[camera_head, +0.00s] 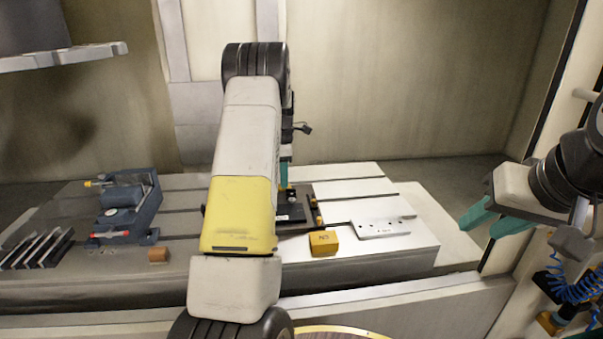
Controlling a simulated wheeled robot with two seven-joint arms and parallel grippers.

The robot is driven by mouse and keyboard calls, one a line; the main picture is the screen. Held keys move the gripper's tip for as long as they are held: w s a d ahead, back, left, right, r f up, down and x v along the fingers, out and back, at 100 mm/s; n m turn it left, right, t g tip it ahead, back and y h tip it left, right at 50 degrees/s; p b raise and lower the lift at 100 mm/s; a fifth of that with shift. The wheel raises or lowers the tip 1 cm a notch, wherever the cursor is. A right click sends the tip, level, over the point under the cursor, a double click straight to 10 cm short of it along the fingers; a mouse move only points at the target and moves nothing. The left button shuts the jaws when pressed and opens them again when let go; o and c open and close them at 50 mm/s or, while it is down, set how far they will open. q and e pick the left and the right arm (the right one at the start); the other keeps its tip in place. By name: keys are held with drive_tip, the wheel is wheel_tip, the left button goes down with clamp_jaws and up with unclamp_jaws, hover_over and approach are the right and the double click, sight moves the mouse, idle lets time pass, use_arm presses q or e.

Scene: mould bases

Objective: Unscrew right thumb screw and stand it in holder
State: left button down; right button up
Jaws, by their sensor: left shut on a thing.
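The dark mould base (302,222) lies on the slotted table, its left part hidden behind my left arm. Small brass-coloured pieces (314,203) show along its right edge; I cannot tell whether they are thumb screws. My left gripper (284,178) shows only as a strip of teal finger beside the arm, above the base. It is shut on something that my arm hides. I cannot make out which thing is the holder. My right gripper (478,231) is open and empty, off the table's right end, its teal fingers apart.
A yellow marked block (323,244) and a pale drilled plate (381,228) lie right of centre. The table's back right is clear.

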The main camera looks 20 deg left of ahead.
use_arm(q)
drive_tip(key=c, duration=1.2)
unclamp_jaws()
drive_tip(key=shift+r, duration=0.1)
